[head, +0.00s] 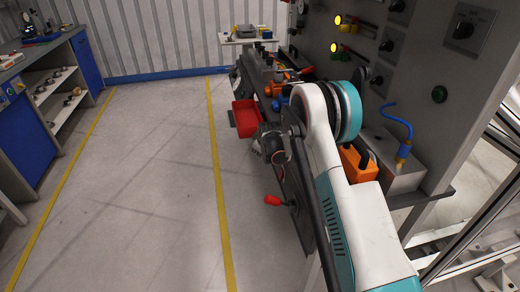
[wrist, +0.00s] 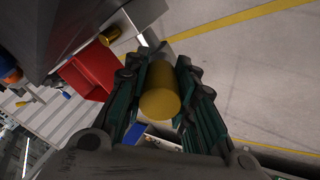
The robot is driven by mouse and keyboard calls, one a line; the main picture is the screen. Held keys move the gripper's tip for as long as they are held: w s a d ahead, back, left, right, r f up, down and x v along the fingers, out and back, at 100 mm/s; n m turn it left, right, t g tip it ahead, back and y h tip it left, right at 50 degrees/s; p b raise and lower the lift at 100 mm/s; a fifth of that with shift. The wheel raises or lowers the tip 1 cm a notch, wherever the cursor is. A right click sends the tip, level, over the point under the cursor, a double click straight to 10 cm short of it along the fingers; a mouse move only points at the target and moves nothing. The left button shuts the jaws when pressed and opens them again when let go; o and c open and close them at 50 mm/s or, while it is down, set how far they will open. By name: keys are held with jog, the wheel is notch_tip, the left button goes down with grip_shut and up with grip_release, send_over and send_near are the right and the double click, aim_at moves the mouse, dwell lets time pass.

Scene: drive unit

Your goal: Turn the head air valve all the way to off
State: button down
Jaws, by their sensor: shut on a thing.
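My gripper (wrist: 160,95) is shut on a brass-coloured cylinder (wrist: 160,95), which sits between its dark fingers in the wrist view. In the head view my gripper (head: 271,143) is low in front of the workbench, near the red bin, and the held cylinder is hard to make out there. My gripper is well apart from both. No label can be read, so I cannot tell which is the head air valve.
A red bin (head: 246,117) hangs at the bench edge and shows in the wrist view (wrist: 88,76). Another brass-coloured cylinder (wrist: 110,35) is near it. A red handle (head: 272,200) sticks out below my gripper. The floor (head: 150,180) to the left is clear.

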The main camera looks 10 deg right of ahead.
jog(key=c, duration=1.3)
grip_release()
jog(key=v, duration=1.2)
